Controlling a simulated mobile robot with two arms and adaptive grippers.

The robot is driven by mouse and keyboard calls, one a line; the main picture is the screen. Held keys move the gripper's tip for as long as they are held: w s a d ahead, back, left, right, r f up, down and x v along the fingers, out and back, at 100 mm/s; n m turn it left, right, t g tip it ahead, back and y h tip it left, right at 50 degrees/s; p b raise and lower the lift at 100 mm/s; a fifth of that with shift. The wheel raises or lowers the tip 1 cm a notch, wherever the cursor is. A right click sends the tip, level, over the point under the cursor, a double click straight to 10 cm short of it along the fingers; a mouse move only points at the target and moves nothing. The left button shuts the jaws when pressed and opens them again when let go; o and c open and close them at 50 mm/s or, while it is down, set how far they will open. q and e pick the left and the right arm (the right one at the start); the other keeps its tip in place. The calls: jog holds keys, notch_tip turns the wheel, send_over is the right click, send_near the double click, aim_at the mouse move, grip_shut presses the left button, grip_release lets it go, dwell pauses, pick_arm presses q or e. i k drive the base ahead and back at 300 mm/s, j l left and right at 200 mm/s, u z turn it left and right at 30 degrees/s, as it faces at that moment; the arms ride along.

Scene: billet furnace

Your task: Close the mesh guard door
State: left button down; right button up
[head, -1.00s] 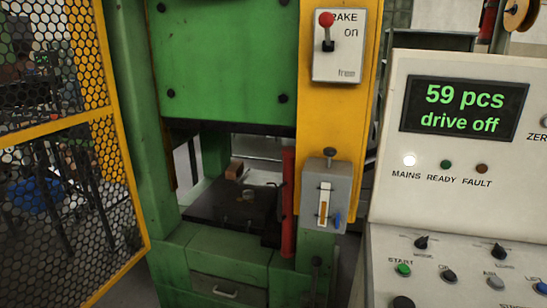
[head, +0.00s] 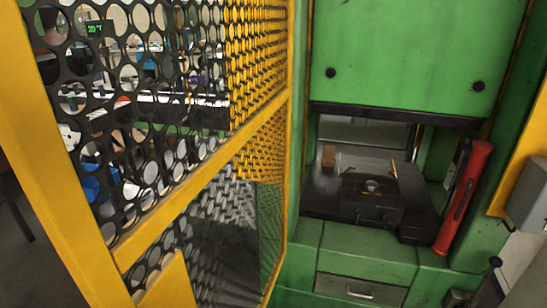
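The mesh guard door (head: 190,185) fills the left half of the head view. It has a yellow frame and dark perforated mesh, and it stands open, swung out from the green press (head: 410,55). Its near edge is at the far left and its far edge lies beside the press's left post. The press opening is uncovered, with a dark die block (head: 371,200) on the bed inside. Neither of my grippers is in view.
A red cylinder (head: 464,198) stands tilted at the right of the press opening. A grey box (head: 527,195) is at the right edge. A drawer with a handle (head: 360,290) is below the bed. Blurred equipment shows through the mesh.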

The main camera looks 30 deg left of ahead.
aim_at(32, 139)
jog(key=j, duration=0.8)
jog(key=k+j+z, duration=0.1)
jog(key=j, duration=0.7)
jog(key=k+l+z, duration=0.1)
jog(key=k, duration=0.85)
